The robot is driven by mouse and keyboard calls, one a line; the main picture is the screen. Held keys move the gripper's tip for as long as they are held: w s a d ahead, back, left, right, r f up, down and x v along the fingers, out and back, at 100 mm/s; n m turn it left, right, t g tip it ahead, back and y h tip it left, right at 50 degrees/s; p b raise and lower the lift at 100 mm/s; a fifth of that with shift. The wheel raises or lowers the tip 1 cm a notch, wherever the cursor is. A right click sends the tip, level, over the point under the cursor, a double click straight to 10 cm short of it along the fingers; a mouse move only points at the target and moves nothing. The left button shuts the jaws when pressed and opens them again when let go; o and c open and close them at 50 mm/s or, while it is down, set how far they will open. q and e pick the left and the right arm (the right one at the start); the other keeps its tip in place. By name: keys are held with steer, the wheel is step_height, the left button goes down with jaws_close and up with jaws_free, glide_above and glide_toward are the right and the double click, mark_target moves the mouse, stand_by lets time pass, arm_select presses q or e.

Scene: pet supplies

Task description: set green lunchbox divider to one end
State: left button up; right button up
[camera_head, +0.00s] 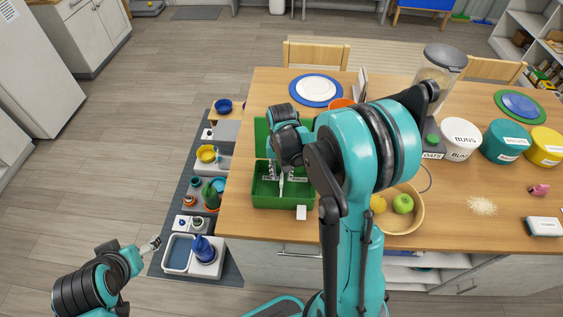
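The green lunchbox (262,202) sits open on the wooden table near its left front edge, with its green lid (261,134) raised at the back. My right gripper (281,190) points down into the box, its fingers small and close together near the middle. A divider cannot be made out clearly there, and I cannot tell whether the fingers hold it.
A wooden bowl (412,219) with fruit stands right of the box. A blue-rimmed plate (297,91) lies behind it. Lidded tubs (505,140) stand on the right.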

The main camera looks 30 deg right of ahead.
step_height(320, 180, up, 10)
steer(key=shift+f, duration=0.2)
glide_above(281, 178)
step_height(281, 178, down, 4)
steer(key=shift+s+f+p, duration=0.1)
steer(key=shift+p, duration=0.25)
step_height(281, 178, down, 8)
steer(key=shift+r+b, duration=0.25)
steer(key=shift+b, duration=0.65)
jaws_close()
